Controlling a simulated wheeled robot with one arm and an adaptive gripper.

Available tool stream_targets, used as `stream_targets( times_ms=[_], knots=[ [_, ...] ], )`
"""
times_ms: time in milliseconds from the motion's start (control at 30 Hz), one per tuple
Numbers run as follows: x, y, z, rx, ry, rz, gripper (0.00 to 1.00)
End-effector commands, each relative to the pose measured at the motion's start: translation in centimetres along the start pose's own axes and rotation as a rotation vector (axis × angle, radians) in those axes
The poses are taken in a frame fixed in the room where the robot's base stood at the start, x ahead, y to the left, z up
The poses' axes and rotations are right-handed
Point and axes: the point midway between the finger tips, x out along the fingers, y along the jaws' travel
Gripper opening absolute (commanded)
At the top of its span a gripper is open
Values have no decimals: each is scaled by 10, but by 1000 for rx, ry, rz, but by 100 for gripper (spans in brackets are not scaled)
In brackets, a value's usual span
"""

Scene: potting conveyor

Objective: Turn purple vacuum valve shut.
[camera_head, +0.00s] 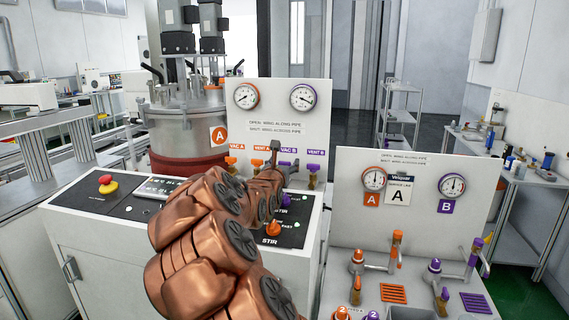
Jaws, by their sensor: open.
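The purple VAC B valve (286,163) is on the upright gauge panel (278,118) behind the console, under its purple VAC B label. Only a bit of purple shows, because my gripper (272,155) is in front of it and beside it. My copper-coloured arm reaches up to it from the bottom of the view. My gripper is open. I cannot tell whether the fingers touch the valve, or which way its wing points. The panel print says open is wing along pipe and shut is wing across pipe.
The purple VENT B valve (313,168) is close on the right; the orange VENT A valve (257,163) and VAC A valve (231,164) are left. Orange STIR knob (273,229) and a red emergency button (106,184) stand on the console. A second valve station (413,185) is at right.

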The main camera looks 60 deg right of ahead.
Motion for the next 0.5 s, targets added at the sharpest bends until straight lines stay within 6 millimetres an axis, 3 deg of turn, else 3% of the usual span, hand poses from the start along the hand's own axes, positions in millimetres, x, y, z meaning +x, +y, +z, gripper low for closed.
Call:
stream_targets(
  times_ms=[500],
  knots=[
    [-73,1,1,1,0,2,68]
  ],
)
